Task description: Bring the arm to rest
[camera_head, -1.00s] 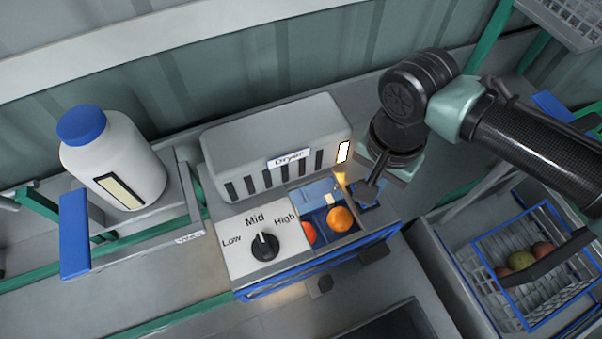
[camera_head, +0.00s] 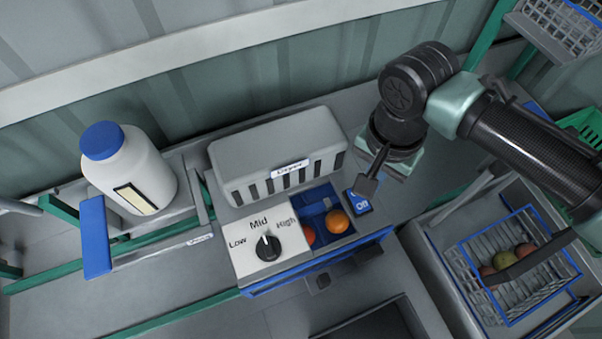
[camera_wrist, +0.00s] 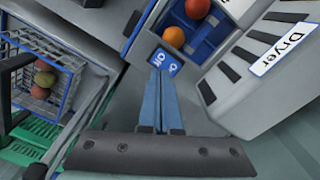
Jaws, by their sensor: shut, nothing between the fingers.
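My arm reaches in from the right in the head view, with my gripper (camera_head: 367,186) pointing down over the right end of the dryer (camera_head: 285,160). The gripper is shut and empty. Its tips are close to a blue switch plate (camera_head: 362,206) marked "Off"; I cannot tell whether they touch it. In the wrist view the two blue fingers of my gripper (camera_wrist: 159,78) lie together, just below the switch plate (camera_wrist: 165,62). No light shows on the dryer.
A blue dryer tray (camera_head: 314,203) holds an orange fruit (camera_head: 337,221) and a red one (camera_head: 307,233). A dial (camera_head: 267,246) is at the front. A white bottle (camera_head: 135,175) stands left. A wire basket (camera_head: 463,261) with several fruits is right.

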